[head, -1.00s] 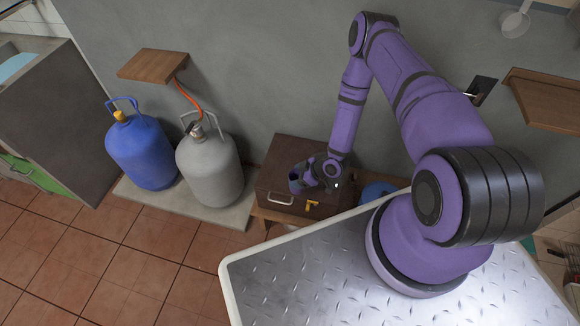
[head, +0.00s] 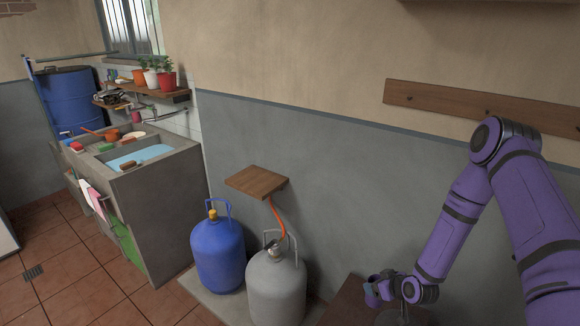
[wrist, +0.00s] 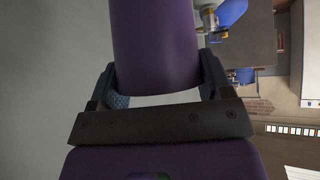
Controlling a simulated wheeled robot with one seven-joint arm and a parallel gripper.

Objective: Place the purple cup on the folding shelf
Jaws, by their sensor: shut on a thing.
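A purple cup (wrist: 155,45) fills the upper middle of the wrist view, between the two fingers. My gripper (wrist: 158,82) is shut on it. In the head view my gripper (head: 385,287) is low at the right, above the dark brown box; the cup there is small and hard to make out. A small wooden shelf board (head: 257,182), which looks like the folding shelf, juts from the grey wall, up and left of my gripper. Its top is bare.
A blue gas cylinder (head: 218,253) and a grey one (head: 276,287) stand below the shelf, with an orange hose (head: 277,216) by the wall. The dark brown box (head: 347,303) is under my gripper. A concrete sink unit (head: 155,200) stands farther left.

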